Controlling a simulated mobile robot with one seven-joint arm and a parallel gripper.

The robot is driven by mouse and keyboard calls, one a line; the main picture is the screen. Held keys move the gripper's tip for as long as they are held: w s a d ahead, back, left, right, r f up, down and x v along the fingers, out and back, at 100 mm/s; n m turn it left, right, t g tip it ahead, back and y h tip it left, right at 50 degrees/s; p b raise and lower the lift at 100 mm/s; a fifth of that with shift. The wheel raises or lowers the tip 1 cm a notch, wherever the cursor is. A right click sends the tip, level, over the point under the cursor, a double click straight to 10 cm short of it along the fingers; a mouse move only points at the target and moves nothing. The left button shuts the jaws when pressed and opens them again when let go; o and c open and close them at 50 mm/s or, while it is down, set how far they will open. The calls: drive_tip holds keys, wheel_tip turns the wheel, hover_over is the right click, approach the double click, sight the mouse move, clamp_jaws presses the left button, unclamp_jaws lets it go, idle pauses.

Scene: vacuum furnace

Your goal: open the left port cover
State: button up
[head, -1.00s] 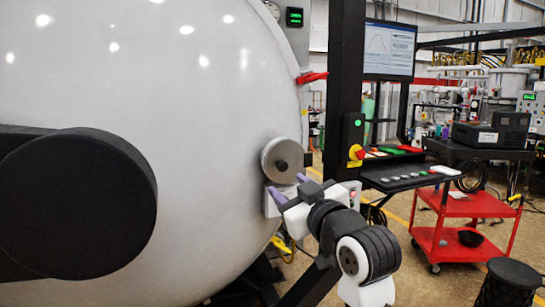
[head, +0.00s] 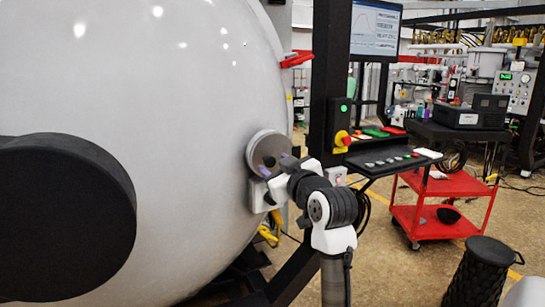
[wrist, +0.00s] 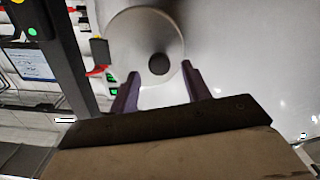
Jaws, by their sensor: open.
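A round light-grey port cover (head: 262,142) is on the right side of the big pale vessel, and it looks closed. A dark round knob (head: 270,160) sits at its middle.
A large black disc (head: 65,215) is in front of the vessel (head: 150,80) at left.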

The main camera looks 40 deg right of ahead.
sight(277, 158)
drive_tip(key=shift+x, duration=1.25)
clamp_jaws()
